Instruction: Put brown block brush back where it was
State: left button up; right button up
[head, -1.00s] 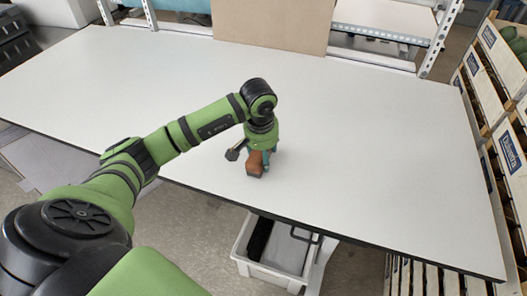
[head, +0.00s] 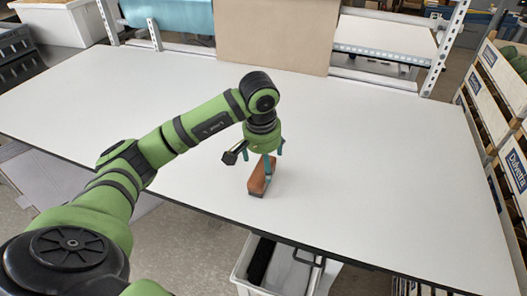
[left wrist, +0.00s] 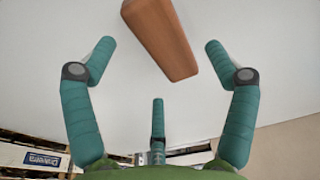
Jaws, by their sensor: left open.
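The brown block brush (head: 261,176) rests on the white table (head: 370,150) close to its front edge, brown block up and a dark strip along its bottom. My left gripper (head: 265,160) is open just above and behind it, fingers pointing down. In the left wrist view the brush (left wrist: 160,38) lies beyond the spread fingers of the gripper (left wrist: 160,50), and no finger visibly touches it. Its far end is cut off by the frame's top. My right gripper is not in view.
A white bin (head: 245,272) with a black item inside stands on the floor below the table's front edge. A brown board (head: 275,38) stands at the table's back. Crates (head: 508,150) stand along the right. The tabletop around the brush is clear.

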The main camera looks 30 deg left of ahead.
aim_at(263, 175)
pick_arm(q)
notch_tip(263, 175, up, 6)
jog(key=b, duration=0.1)
jog(key=shift+s+r, duration=0.2)
jog(key=shift+s, duration=0.25)
jog(key=shift+d, duration=0.15)
